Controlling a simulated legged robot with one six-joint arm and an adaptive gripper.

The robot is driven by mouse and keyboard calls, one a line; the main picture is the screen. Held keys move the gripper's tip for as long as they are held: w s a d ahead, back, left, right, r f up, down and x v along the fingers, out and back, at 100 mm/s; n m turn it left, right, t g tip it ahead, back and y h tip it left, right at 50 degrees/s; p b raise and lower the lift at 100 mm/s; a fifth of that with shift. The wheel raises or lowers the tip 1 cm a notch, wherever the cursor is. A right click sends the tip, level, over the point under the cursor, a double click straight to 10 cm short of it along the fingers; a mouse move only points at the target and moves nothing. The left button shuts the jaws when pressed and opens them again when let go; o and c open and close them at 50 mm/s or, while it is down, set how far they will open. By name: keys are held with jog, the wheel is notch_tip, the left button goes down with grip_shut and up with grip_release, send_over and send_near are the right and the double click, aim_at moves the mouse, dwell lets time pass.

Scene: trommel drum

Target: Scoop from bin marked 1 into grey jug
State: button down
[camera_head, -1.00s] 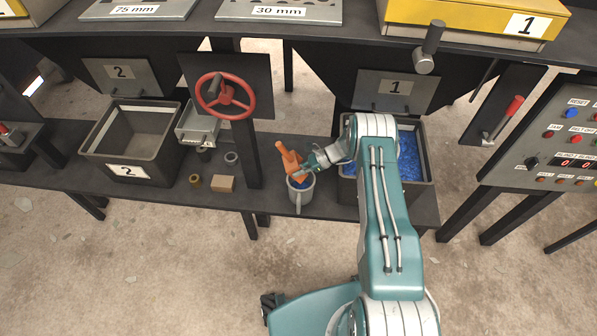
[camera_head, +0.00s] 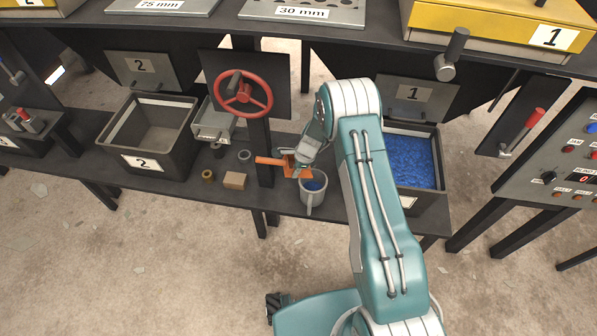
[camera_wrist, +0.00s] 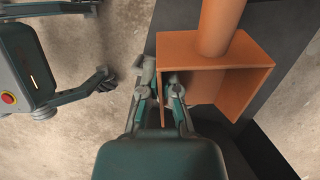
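The orange scoop (camera_head: 272,161) is held just left of and above the grey jug, its handle pointing left. In the wrist view my gripper (camera_wrist: 161,92) is shut on a side wall of the scoop (camera_wrist: 245,60), and the part of the scoop's inside that shows looks empty. My gripper (camera_head: 301,166) also shows in the head view, partly hidden by my arm. The grey jug (camera_head: 311,198) stands upright on the shelf with blue material inside. Bin 1 (camera_head: 425,200) stands to the right, holding blue granules (camera_head: 412,158); my arm covers its left part.
A grey bin marked 2 (camera_head: 165,170), a tan block (camera_head: 235,180), a brass ring (camera_head: 208,175) and a grey ring (camera_head: 244,155) are on the shelf to the left. A red handwheel (camera_head: 243,92) on a dark post rises close behind the scoop.

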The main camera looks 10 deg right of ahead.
jog(key=shift+a+r+h, duration=0.15)
jog(key=shift+a+h, duration=0.15)
jog(key=shift+h, duration=0.5)
jog(key=shift+a+r+h, duration=0.15)
jog(key=shift+a+h, duration=0.15)
jog(key=shift+h, duration=0.5)
jog(key=s+r, duration=0.3)
jog(key=s, duration=0.5)
jog(key=shift+a, duration=0.3)
